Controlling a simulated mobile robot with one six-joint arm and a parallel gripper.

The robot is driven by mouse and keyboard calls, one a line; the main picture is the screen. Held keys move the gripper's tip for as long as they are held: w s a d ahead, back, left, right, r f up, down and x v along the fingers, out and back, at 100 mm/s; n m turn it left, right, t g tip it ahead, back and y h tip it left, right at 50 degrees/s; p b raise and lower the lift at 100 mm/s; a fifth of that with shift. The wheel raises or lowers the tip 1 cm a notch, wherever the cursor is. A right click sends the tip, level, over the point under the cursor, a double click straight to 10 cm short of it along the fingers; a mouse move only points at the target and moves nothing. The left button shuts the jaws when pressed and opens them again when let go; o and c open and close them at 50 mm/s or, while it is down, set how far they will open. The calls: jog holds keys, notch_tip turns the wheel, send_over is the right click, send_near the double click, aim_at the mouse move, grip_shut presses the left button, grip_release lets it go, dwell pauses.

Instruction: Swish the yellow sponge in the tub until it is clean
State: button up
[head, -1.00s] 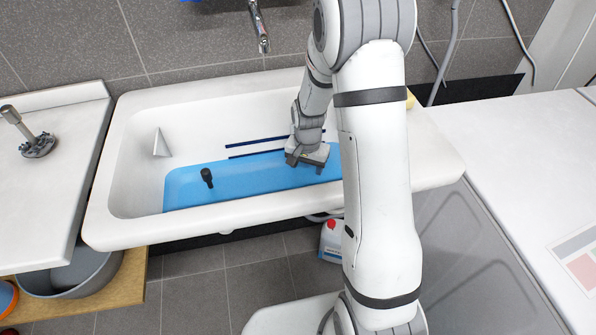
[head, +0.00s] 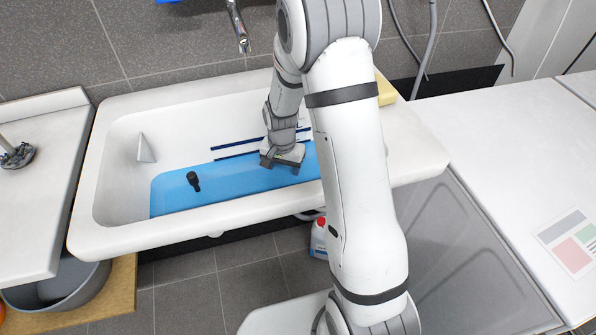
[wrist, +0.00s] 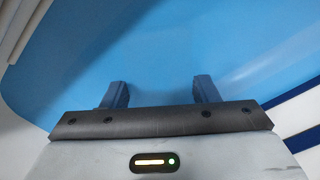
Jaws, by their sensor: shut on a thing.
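The white tub (head: 120,225) is a wide basin with bright blue water (head: 225,187) in its lower part. My gripper (head: 281,168) points down into the water in the tub's middle. In the wrist view my gripper's two fingers (wrist: 160,92) stand apart, blue-tinted, with their tips in the blue. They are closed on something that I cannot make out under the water. A pale yellow block (head: 386,91), sponge-like, lies on the tub's back right rim, partly behind my arm. I see no yellow between the fingers.
A black plug-like piece (head: 193,181) stands in the water left of my gripper. A white wedge (head: 145,148) is at the tub's left wall. A faucet (head: 238,27) hangs above the back edge. A white counter (head: 500,160) is on the right.

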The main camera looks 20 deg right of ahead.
jog(key=shift+a, duration=0.5)
jog(key=shift+d, duration=2.55)
jog(key=shift+a, duration=2.55)
jog(key=shift+d, duration=2.55)
jog(key=shift+a, duration=0.15)
jog(key=shift+a, duration=2.4)
